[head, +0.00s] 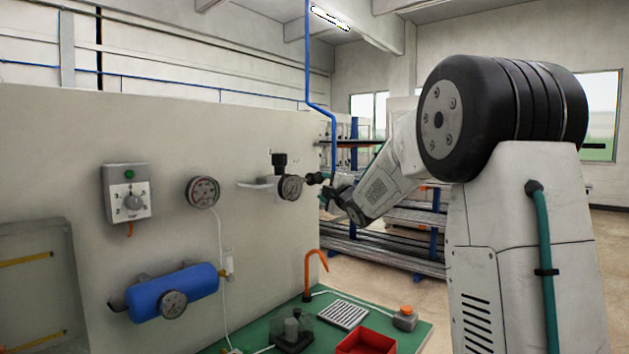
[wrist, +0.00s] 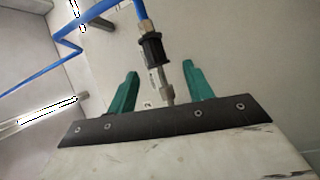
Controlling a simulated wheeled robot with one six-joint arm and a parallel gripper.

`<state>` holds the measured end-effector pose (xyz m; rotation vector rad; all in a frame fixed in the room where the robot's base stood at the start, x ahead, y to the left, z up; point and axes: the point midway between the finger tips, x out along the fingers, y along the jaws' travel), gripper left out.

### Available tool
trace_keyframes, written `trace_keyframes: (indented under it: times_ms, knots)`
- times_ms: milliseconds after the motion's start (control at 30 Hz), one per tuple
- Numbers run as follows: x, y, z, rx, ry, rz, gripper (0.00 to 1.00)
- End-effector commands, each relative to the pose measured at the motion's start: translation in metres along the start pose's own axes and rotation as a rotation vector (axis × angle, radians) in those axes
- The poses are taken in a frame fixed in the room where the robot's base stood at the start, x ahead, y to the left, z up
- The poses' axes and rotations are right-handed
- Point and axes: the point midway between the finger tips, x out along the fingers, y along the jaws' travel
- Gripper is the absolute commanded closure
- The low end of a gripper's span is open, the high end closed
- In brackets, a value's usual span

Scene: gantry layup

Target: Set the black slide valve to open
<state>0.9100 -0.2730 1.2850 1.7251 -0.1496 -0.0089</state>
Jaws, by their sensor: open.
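The black slide valve (wrist: 152,48) shows in the wrist view as a ribbed black sleeve on a metal fitting, below a brass end on a blue line. My gripper (wrist: 160,72) is open, with one green finger on each side of the fitting and a visible gap to each. The black sleeve lies at and beyond the fingertips. I cannot tell the valve's setting. In the head view my gripper (head: 345,200) is small and dark at the wall's right end, near the foot of the blue line; I cannot make out the valve clearly there.
A black-topped regulator (head: 280,162) with a gauge (head: 291,187) sits on the wall just left of my gripper. A round gauge (head: 203,192), a dial box (head: 128,192) and a blue tank (head: 172,292) are further left. A red tray (head: 366,342) stands on the green bench below.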

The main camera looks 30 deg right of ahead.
Motion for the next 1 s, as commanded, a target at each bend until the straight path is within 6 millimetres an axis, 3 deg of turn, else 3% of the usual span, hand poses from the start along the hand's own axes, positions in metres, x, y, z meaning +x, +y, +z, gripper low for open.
trace_keyframes:
  times_ms: [167,633,1000]
  knots:
    - [0.015,0.002,0.011,-0.081,0.059,0.07,0.49]
    - [0.08,0.007,0.006,-0.088,0.066,0.077,0.49]
    - [0.091,0.008,0.005,-0.087,0.064,0.075,0.49]
